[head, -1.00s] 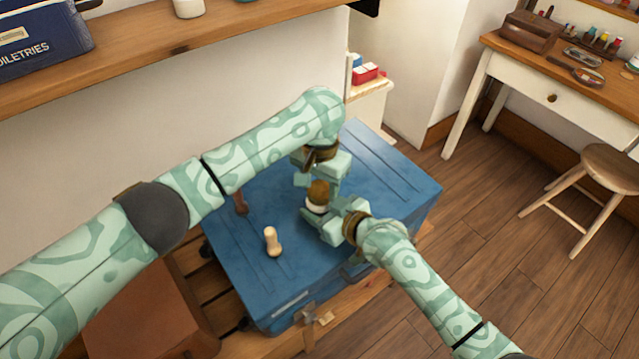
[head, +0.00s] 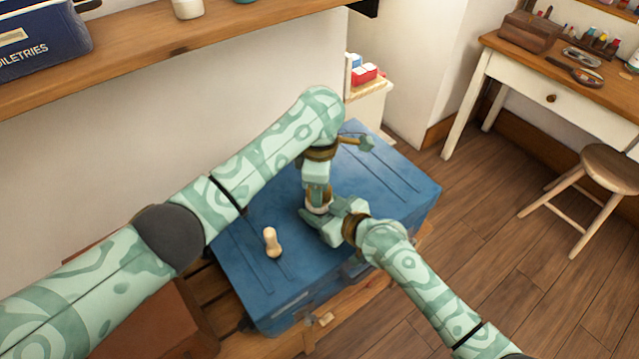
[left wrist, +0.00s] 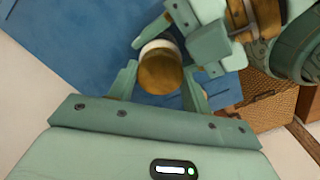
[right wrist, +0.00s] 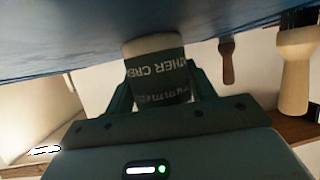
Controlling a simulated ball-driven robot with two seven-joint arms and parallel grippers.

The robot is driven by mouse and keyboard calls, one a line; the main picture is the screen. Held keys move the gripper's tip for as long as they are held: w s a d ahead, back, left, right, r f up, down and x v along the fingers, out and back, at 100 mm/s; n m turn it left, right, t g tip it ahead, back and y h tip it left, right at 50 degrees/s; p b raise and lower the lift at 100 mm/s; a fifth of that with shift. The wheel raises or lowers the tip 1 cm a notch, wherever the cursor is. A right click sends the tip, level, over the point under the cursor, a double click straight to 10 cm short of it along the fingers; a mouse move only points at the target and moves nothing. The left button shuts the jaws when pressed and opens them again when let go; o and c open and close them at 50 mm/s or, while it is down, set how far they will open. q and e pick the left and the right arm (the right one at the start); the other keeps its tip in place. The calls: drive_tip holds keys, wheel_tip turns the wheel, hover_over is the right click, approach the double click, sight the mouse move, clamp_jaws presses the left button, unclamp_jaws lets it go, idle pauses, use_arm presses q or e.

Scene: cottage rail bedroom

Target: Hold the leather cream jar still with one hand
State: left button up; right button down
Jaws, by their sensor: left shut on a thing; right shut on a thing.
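The leather cream jar (head: 318,209) stands on the blue trunk (head: 405,185) and is mostly hidden by my grippers in the head view. In the right wrist view the jar (right wrist: 157,80) shows a dark label with pale lettering, between the fingers of my right gripper (right wrist: 160,92). That gripper is shut on the jar's body from the side. My left gripper (head: 318,192) comes down from above. In the left wrist view its fingers (left wrist: 160,80) sit on either side of the jar's round brown lid (left wrist: 161,70), shut on it.
A pale wooden handled piece (head: 272,242) stands on the trunk near the jar. A darker brown one (right wrist: 227,60) shows in the right wrist view. A wall shelf (head: 175,45) runs behind. The trunk's right side is clear.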

use_arm(q)
drive_tip(key=shift+r, duration=0.15)
drive_tip(key=shift+r, duration=0.95)
drive_tip(key=shift+d+r, duration=0.4)
drive_tip(key=shift+r, duration=0.5)
drive_tip(key=shift+s+a+r, duration=0.1)
drive_tip(key=shift+a+r, duration=0.05)
drive_tip(key=shift+a, duration=0.15)
drive_tip(key=shift+a+r, duration=0.1)
drive_tip(key=shift+r, duration=0.85)
use_arm(e)
drive_tip(key=shift+c, duration=2.2)
unclamp_jaws()
